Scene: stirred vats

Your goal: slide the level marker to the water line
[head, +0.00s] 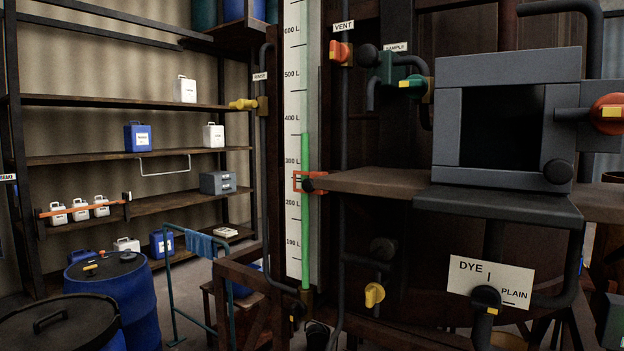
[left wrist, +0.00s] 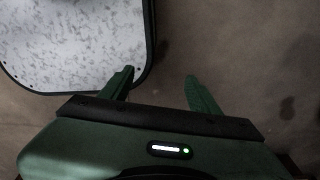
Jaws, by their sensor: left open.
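The level gauge is a tall white scale (head: 294,120) marked in litres, with a green liquid column (head: 306,230) along its right side. The top of the green column stands a little below the 400 L label. My right gripper is not seen.
A brown ledge (head: 375,181) juts right from beside the marker. A yellow-handled valve (head: 243,104) and pipe stand left of the gauge. Blue drums (head: 140,300) and a blue rail (head: 168,270) stand at lower left. The left wrist view shows bare brown floor (left wrist: 240,40).

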